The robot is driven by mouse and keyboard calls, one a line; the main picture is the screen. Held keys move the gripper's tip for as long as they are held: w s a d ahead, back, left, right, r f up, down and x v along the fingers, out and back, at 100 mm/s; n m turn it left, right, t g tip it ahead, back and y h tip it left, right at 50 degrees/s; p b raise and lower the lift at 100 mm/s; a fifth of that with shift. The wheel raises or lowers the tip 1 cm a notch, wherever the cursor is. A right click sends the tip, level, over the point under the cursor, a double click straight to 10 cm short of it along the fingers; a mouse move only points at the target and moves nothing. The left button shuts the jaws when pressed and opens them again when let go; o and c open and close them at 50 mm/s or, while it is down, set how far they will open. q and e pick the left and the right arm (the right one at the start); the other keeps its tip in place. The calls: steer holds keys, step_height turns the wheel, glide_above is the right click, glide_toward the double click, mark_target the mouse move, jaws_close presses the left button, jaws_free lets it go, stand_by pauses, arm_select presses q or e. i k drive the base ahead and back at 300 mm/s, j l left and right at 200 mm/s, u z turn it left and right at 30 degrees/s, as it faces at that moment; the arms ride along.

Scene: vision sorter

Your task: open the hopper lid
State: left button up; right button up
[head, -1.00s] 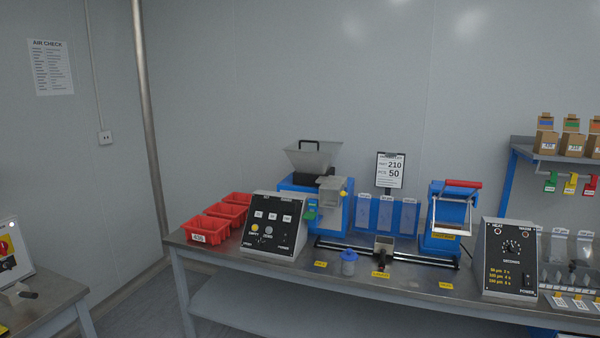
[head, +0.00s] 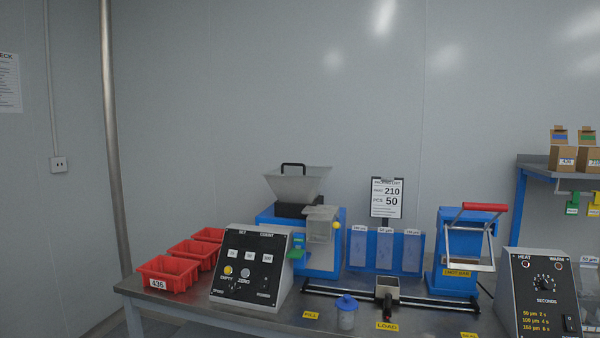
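The hopper (head: 298,186) is a grey, see-through funnel on top of the blue sorter machine (head: 322,262) on the bench. A black handle (head: 293,165) stands up at its top, and the lid under it appears closed, though its edge is hard to make out. Neither of my grippers is in the head view.
A black control panel (head: 252,265) stands in front of the machine at left. Red bins (head: 166,274) sit further left. A blue sealer with a red handle (head: 465,250) is at right. The wall behind is clear.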

mark_target(300, 165)
steer(key=z, duration=0.55)
steer(key=i+j+z, duration=0.2)
steer(key=j+z, duration=0.15)
steer(key=i+j+z, duration=0.15)
steer(key=j+z, duration=0.2)
steer(key=j, duration=0.2)
steer(key=j+z, duration=0.75)
steer(key=j, duration=0.25)
steer(key=i, duration=0.05)
